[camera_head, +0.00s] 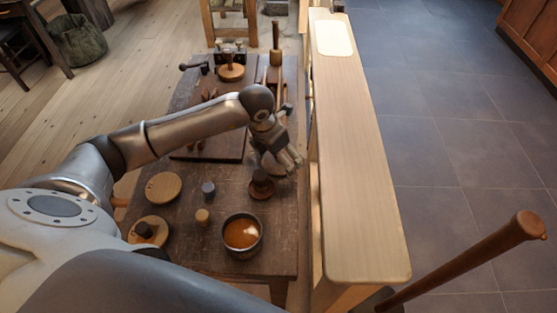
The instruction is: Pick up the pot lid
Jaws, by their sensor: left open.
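My left arm reaches in from the left across a dark wooden bench. My left gripper (284,164) is open and points down near the bench's right edge. A small dark reddish-brown round piece with a raised knob (262,187) is just below and left of the fingers; the gripper partly covers this area, and I cannot tell whether they touch. A round wooden disc with a dark knob (147,231) lies at the near left and also looks like a lid. I cannot tell which one is the pot lid. A dark pot (242,236) with an orange-brown inside stands near the front. My right gripper is out of view.
The bench (205,256) also holds a plain round disc (163,187), two small pegs (208,189) and (202,217), and a knobbed disc (231,72) farther back. A long pale counter (355,180) runs close along the right.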

